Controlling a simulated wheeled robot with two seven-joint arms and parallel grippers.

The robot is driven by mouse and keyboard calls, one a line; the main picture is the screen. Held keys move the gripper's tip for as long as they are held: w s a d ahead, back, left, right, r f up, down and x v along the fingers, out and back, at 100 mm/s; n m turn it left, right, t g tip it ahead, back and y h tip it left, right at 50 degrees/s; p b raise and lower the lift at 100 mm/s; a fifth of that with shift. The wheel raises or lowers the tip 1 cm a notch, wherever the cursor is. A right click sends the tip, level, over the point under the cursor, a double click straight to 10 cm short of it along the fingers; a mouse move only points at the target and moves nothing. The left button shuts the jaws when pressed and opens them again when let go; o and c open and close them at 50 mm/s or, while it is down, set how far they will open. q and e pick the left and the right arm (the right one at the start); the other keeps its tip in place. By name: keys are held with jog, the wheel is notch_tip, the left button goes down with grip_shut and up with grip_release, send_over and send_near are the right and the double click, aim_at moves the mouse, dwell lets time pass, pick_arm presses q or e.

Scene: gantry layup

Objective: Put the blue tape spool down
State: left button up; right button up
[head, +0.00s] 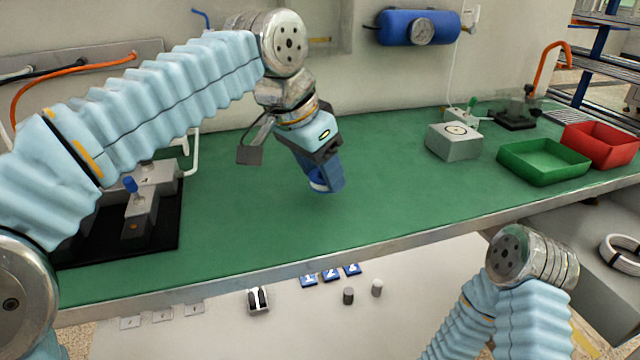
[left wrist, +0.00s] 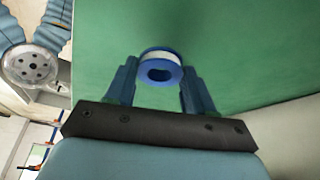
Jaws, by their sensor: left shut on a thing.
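The blue tape spool (head: 317,184) is a small blue ring with a white band. It also shows in the left wrist view (left wrist: 160,54), with its flange and central hole facing the camera. My left gripper (head: 328,180) is shut on it, one finger at each side, over the middle of the green bench top (head: 235,225). The spool appears a little above the bench, but the gap is hard to judge. The fingers partly hide the spool in the head view. My right gripper is out of view; only part of my right arm shows.
A green tray (head: 543,177) and a red tray (head: 600,160) stand at the right. A grey box (head: 454,142) is left of them. A fixture on a black base (head: 135,215) sits at the left. The bench around the spool is clear. A white lower surface (head: 300,335) holds small parts.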

pick_arm(q)
jog(key=s+d+r, duration=0.5)
jog(key=s+r, duration=0.4)
jog(key=s, duration=0.4)
jog(key=shift+r, duration=0.2)
